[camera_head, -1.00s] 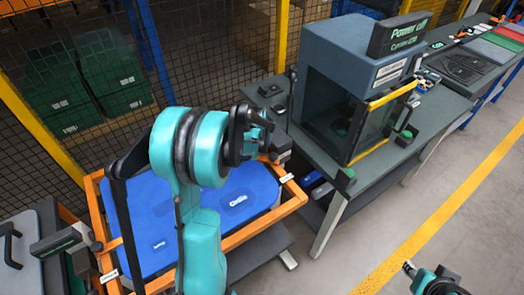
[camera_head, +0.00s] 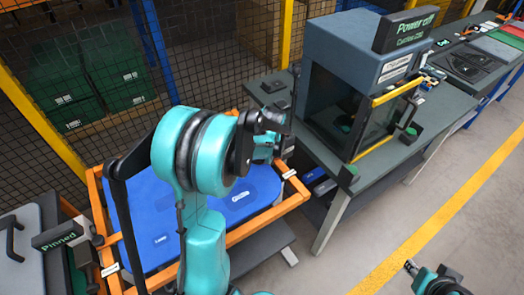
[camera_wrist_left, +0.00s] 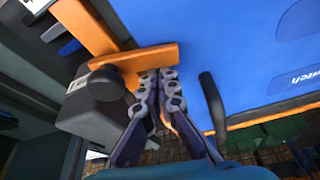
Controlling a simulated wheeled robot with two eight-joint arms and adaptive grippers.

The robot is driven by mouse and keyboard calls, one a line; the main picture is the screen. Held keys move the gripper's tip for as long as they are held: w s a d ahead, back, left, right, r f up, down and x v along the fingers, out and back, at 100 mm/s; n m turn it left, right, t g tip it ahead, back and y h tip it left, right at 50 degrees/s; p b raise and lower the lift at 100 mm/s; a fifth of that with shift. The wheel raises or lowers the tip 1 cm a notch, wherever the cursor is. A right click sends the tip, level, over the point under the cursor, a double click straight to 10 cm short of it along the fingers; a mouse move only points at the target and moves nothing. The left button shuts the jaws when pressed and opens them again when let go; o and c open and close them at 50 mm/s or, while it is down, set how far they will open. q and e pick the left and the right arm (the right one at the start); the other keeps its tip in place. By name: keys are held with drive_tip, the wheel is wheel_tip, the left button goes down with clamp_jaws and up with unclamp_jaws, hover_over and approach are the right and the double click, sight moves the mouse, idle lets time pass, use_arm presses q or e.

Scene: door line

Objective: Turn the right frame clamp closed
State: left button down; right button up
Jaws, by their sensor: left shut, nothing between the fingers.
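The orange frame (camera_head: 257,222) holds a blue panel (camera_head: 165,220) on a low stand. The right frame clamp is at the frame's right rear corner, mostly behind my left wrist in the head view. In the left wrist view the clamp shows as a grey block (camera_wrist_left: 82,112) with a black knob (camera_wrist_left: 107,83) and an orange bar (camera_wrist_left: 140,60). My left gripper (camera_wrist_left: 158,74) is shut and empty, its fingertips right at the bar's edge; I cannot tell whether they touch. My right gripper (camera_head: 411,267) shows at the bottom right, away from the frame; its jaws are unclear.
A workbench (camera_head: 345,208) with a blue-grey cabinet (camera_head: 345,50) stands close on the right. A wire mesh fence (camera_head: 215,60) runs behind the frame. A sign reading "Pinned" (camera_head: 62,238) is at the left. The floor at the right is clear.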

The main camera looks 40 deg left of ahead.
use_arm(q)
drive_tip(key=shift+s+d+n, duration=0.2)
drive_tip(key=shift+s+n, duration=0.05)
drive_tip(key=shift+n, duration=0.45)
drive_tip(key=shift+s+d, duration=0.1)
drive_tip(key=shift+s, duration=0.05)
use_arm(e)
drive_tip(key=shift+f, duration=0.1)
use_arm(q)
drive_tip(key=shift+s+d, duration=0.1)
drive_tip(key=shift+d, duration=0.05)
drive_tip(key=shift+r, duration=0.1)
